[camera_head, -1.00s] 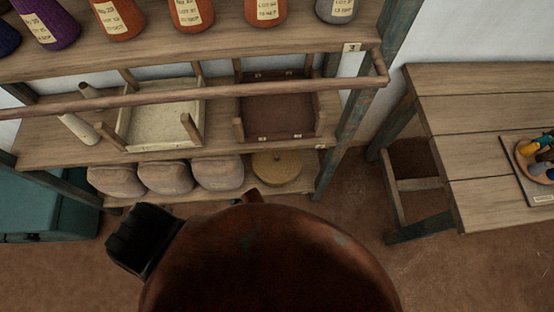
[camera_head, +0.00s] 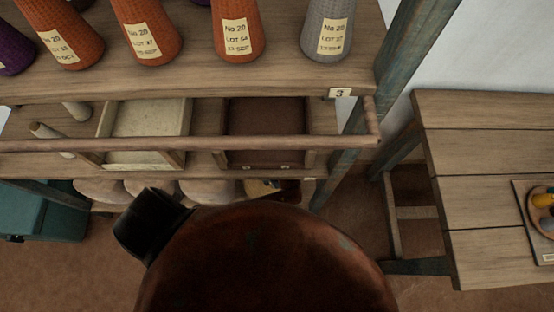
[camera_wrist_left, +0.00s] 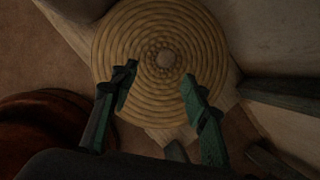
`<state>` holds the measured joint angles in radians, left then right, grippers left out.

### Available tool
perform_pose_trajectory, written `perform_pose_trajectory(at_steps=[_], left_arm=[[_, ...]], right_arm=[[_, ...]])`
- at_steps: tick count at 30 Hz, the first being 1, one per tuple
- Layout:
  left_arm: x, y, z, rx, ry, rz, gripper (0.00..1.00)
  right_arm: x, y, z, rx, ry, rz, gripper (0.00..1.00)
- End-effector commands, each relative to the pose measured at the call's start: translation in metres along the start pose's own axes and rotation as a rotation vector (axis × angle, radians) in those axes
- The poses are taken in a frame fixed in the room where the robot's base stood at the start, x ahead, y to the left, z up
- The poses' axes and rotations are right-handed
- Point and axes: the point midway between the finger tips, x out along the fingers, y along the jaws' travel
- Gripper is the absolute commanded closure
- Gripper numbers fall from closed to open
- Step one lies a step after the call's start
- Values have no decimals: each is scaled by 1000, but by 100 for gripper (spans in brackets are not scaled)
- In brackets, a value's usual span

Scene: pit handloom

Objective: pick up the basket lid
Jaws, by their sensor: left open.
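I cannot tell whether the fingertips touch the lid. In the head view only a small yellow patch of the lid (camera_head: 257,187) shows on the bottom shelf, beside a dark shape and above my body. My right gripper is not in view.
Rounded pale bundles (camera_head: 205,191) sit left of the lid on the low shelf. A wooden rail (camera_head: 200,145) and shelf boards with trays (camera_head: 264,155) run above it. Yarn cones (camera_head: 237,32) stand on top. A table (camera_head: 480,190) is at right, a teal chest (camera_head: 45,220) at left.

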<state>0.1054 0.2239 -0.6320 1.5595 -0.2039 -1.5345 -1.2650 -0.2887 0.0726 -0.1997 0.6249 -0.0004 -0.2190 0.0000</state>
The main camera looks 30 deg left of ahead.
Motion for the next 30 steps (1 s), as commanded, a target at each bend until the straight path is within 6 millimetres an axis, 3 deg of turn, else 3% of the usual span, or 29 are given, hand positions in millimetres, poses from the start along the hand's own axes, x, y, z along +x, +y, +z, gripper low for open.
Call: perform_pose_trajectory(at_steps=[15, 23, 30], left_arm=[[36, -7, -6, 19, 1, -6, 58], [74, -5, -5, 20, 2, -4, 58], [76, -6, -3, 17, 1, -7, 58]], right_arm=[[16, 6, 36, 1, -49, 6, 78], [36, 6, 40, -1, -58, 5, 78], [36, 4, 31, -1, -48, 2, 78]])
